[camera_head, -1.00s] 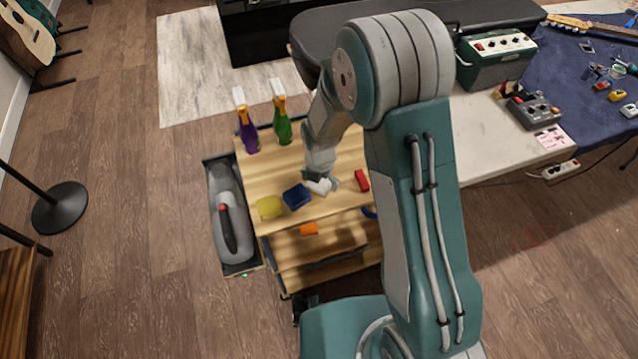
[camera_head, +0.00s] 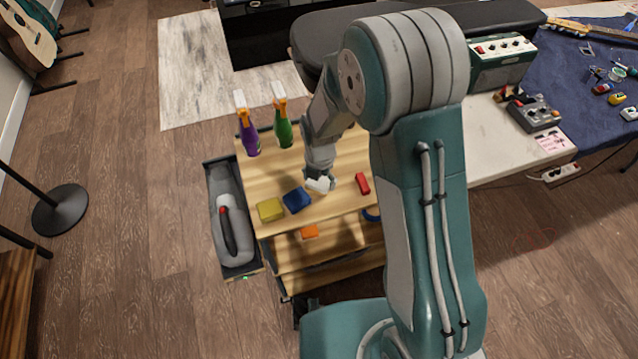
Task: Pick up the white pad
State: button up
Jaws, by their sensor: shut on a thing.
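The white pad (camera_head: 319,185) is at my gripper (camera_head: 322,181), over the top shelf of the wooden cart (camera_head: 340,204). My gripper points down and is shut on the pad, and its fingers hide part of it. I cannot tell whether the pad touches the shelf or hangs just above it. A blue pad (camera_head: 297,200) lies just left of the white pad, and a yellow pad (camera_head: 270,209) lies left of the blue one. A red pad (camera_head: 362,183) lies to the right.
A purple bottle (camera_head: 248,135) and a green bottle (camera_head: 282,126) stand at the cart's back left. An orange block (camera_head: 309,231) is on the lower shelf. A handheld vacuum (camera_head: 230,222) sits in a holder on the cart's left side. A workbench (camera_head: 490,150) stands at right.

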jog(key=s+d+r, duration=0.2)
jog(key=s+r, duration=0.3)
jog(key=s, duration=0.1)
jog(key=s+d+r, duration=0.2)
jog(key=s+r, duration=0.3)
jog(key=s, duration=0.2)
jog(key=shift+d+r, duration=0.35)
jog(key=shift+s, duration=0.1)
